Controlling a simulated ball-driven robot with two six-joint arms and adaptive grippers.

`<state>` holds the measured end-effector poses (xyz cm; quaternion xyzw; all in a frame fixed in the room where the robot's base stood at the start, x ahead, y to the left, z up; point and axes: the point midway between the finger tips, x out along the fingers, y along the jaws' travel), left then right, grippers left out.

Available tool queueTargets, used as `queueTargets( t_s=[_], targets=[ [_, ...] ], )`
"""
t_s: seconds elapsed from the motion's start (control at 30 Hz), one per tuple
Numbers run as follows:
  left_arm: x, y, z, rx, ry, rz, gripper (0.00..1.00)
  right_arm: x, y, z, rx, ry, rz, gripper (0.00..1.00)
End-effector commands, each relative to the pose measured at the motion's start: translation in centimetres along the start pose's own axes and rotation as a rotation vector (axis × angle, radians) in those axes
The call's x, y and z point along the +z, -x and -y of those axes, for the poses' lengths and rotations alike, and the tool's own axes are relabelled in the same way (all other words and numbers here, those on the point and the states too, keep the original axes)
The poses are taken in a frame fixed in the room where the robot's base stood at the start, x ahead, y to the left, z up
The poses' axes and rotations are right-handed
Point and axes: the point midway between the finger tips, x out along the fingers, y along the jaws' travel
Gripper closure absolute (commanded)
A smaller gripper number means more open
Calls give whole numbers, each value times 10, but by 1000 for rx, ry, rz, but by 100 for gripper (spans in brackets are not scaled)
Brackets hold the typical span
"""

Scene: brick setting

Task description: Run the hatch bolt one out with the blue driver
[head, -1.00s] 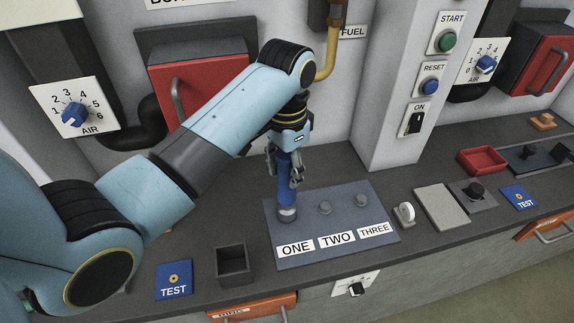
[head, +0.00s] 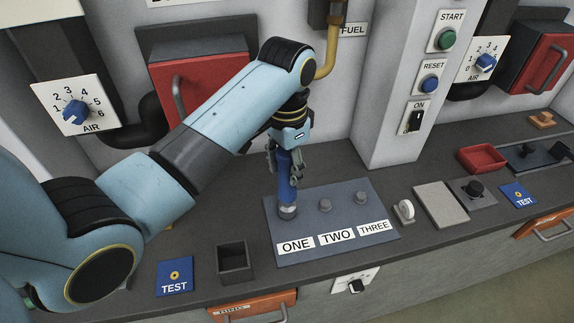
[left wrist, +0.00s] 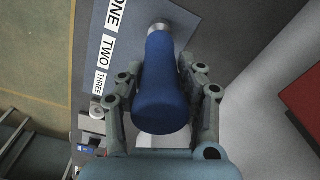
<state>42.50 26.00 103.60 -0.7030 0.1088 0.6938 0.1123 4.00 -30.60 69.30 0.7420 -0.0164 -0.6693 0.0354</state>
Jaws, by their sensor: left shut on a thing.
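My left gripper (head: 285,165) is shut on the blue driver (head: 287,185), which stands upright with its handle between the fingers. The driver's metal lower end is over the spot behind the ONE label on the grey hatch plate (head: 307,256), and bolt one is hidden under it. In the left wrist view the driver (left wrist: 160,90) runs away from the gripper (left wrist: 162,95) to its metal tip (left wrist: 159,26). Bolt two (head: 325,205) and bolt three (head: 360,198) are dark round heads on the plate behind their labels. My right gripper is not in view.
A dark open box (head: 234,262) and a blue TEST pad (head: 174,277) stand left of the plate. The wall with a red hatch box (head: 200,95) rises behind.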

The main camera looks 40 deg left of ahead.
Motion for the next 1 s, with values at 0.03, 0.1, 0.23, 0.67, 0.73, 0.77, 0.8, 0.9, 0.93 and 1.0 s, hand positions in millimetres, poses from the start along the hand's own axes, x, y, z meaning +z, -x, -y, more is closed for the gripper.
queueTargets(
  t_s=[0.03,0.1,0.23,0.67,0.73,0.77,0.8,0.9,0.93,1.0],
  targets=[
    [4,-6,-3,7,0,12,100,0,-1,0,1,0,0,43],
    [5,-5,-3,8,0,13,100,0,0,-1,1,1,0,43],
    [5,-5,-3,8,0,14,100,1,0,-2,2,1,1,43],
    [2,30,-1,4,0,9,100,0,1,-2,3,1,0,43],
    [2,36,-1,3,0,7,100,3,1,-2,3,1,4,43],
    [2,39,-1,3,0,6,100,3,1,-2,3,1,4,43],
    [2,42,-1,3,0,6,100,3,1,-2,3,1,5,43],
    [1,51,0,2,0,4,100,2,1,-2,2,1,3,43],
    [1,54,0,2,0,4,100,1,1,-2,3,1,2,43],
    [0,60,0,2,0,4,100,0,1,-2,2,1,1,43]
  ],
)
